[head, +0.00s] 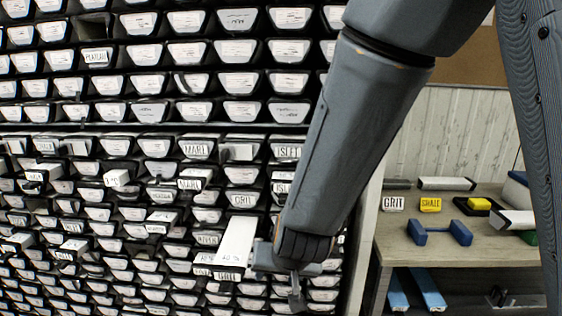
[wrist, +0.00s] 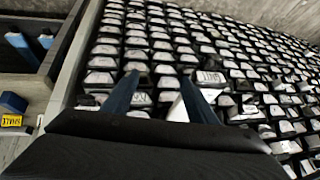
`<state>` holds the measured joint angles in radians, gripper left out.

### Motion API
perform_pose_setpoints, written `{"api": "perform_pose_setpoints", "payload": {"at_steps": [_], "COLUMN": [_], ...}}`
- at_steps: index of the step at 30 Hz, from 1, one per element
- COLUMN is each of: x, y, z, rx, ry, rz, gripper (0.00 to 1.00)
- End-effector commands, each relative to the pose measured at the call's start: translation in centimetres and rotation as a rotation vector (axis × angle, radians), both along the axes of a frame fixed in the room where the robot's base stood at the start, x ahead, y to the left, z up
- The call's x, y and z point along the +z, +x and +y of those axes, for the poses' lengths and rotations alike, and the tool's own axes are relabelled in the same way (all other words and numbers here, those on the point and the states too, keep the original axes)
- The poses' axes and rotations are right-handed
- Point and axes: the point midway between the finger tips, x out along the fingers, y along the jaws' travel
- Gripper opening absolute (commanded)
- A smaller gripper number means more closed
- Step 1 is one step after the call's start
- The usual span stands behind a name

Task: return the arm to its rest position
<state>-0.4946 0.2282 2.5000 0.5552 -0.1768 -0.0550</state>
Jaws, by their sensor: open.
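My arm (head: 357,135) reaches down from the upper right across the head view, in front of the wall of core liners. My gripper (head: 282,272) is low in front of the rack, beside a white liner (head: 237,242) that sticks out; I cannot tell whether they touch. In the wrist view my gripper (wrist: 160,90) shows two blue-grey fingers spread apart, with rack fronts beyond them. No held object is visible between the fingers.
The rack (head: 140,132) of labelled liner ends fills the left side, with several liners protruding.

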Motion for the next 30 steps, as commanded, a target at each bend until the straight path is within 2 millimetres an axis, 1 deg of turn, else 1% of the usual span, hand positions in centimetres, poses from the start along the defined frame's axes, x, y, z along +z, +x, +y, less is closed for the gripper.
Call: {"api": "perform_pose_setpoints", "payload": {"at_steps": [1,3,5,6,9,12,17,19,20,21,30], "x": [0.5,0.9,1.2,1.3,1.7,2.0,2.5,2.7,2.5,1.5,-2.9], "y": [0.1,-0.4,-1.0,-1.5,-2.6,-3.7,-5.6,-6.5,-6.8,-6.6,-6.6], "z": [-2.5,-5.3,-7.5,-9.1,-12.1,-14.8,-18.6,-20.5,-21.0,-20.7,-20.5], "rx": [-0.005,0.005,0.009,0.006,0.009,0.009,0.002,-0.004,-0.003,0.003,0.008], "ry": [-0.009,-0.029,-0.04,-0.061,-0.093,-0.122,-0.165,-0.184,-0.19,-0.189,-0.187], "rz": [0.027,0.072,0.106,0.13,0.178,0.219,0.279,0.305,0.316,0.322,0.372], "gripper": [0.53,0.53,0.53,0.53,0.53,0.53,0.53,0.53,0.53,0.53,0.53]}}
